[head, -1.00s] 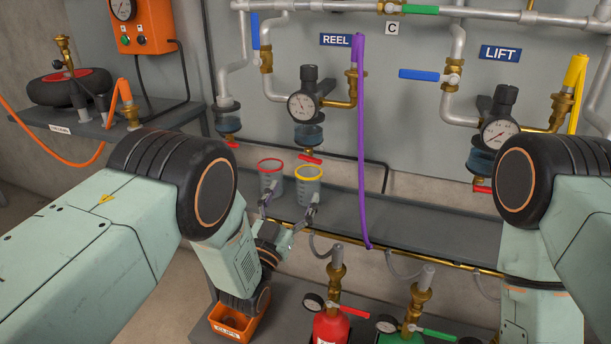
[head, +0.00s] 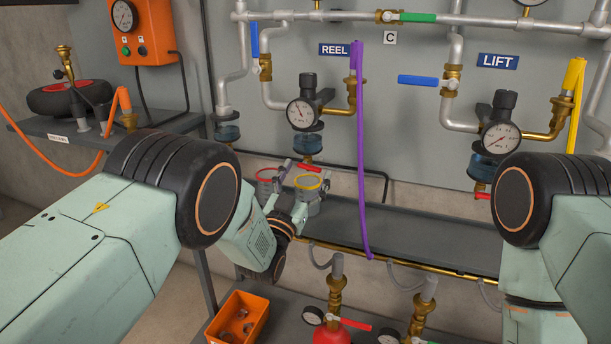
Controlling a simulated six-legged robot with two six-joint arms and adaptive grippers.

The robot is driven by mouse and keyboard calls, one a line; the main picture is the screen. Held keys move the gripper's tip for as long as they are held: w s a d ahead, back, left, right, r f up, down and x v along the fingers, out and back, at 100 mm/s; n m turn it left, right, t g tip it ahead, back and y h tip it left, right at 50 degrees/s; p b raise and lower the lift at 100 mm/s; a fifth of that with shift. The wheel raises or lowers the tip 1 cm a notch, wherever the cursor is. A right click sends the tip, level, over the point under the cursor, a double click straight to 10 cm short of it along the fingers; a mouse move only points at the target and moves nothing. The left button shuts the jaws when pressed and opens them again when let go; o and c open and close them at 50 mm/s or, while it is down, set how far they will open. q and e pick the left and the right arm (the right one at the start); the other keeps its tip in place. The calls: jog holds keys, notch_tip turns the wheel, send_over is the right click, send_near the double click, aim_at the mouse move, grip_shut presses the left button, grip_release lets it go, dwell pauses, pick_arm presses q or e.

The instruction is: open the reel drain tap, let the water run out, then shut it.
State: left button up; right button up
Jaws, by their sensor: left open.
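The reel drain tap (head: 308,158) is a small red lever under the blue bowl (head: 308,142) of the regulator below the REEL sign. My left gripper (head: 302,168) is open, its fingers raised just below and in front of the tap. I cannot tell whether a finger touches the lever. The red-rimmed cup (head: 266,174) and the yellow-rimmed cup (head: 308,182) stand below the tap, partly hidden by my left gripper and wrist. No running water shows. My right arm is at the right edge; its gripper is out of view.
The REEL gauge (head: 301,114) sits above the bowl. A purple hose (head: 361,150) hangs just right of the tap. The LIFT regulator (head: 501,136) is further right. The grey shelf (head: 420,235) is bare right of the hose. An orange bin (head: 240,318) stands below.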

pick_arm(q)
jog(key=c, duration=1.2)
jog(key=shift+o, duration=0.2)
jog(key=shift+f+m+g+h, duration=0.15)
jog(key=shift+m+g+h, duration=0.15)
jog(key=shift+m+h, duration=0.55)
jog(key=shift+y, duration=0.25)
jog(key=o, duration=1.2)
jog(key=shift+c, duration=0.2)
jog(key=shift+a, duration=0.1)
jog(key=v, duration=1.2)
